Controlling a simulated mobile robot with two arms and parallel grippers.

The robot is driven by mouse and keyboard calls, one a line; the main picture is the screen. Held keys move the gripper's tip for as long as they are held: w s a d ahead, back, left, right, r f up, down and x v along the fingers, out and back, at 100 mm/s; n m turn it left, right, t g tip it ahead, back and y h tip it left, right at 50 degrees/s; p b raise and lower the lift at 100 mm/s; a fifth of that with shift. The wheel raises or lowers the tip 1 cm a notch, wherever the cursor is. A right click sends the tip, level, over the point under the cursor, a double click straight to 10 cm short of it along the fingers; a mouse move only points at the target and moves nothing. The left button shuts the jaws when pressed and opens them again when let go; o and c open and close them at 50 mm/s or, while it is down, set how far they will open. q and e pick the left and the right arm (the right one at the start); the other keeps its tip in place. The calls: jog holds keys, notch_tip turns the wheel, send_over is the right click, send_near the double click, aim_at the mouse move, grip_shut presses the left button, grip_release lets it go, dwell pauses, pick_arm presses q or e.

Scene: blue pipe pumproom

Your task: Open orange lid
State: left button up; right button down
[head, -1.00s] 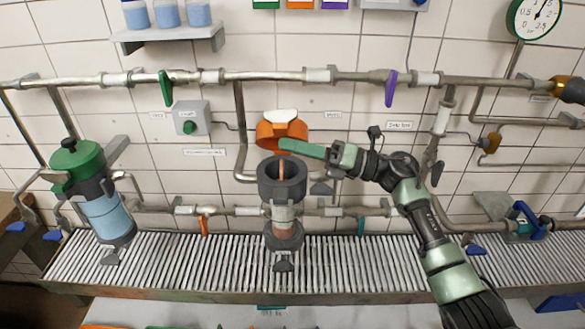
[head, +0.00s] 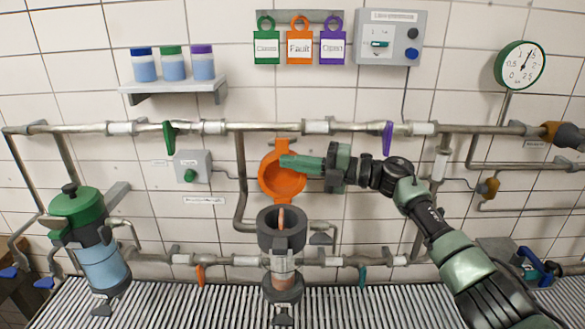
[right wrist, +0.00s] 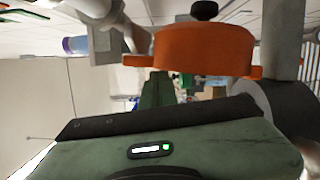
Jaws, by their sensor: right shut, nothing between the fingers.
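The orange lid (head: 284,186) stands raised on edge above the dark grey filter housing (head: 282,240), its round inner side facing the head camera. The housing's mouth is uncovered, with a brownish core inside. My right gripper (head: 292,163) is shut and empty; its green fingers lie in front of the lid's upper part. In the right wrist view the orange lid (right wrist: 205,52) is close above the green gripper body, and the gripper's fingers (right wrist: 158,88) reach past it. Whether they touch the lid I cannot tell. My left gripper is not in view.
A pipe (head: 345,128) with a green handle (head: 169,138) and a purple handle (head: 388,138) runs behind and above the lid. A green-lidded canister (head: 100,262) stands at the left. A slatted grate (head: 190,306) lies below.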

jog(key=shift+w, duration=0.25)
jog(key=shift+s, duration=0.1)
dwell(0.3)
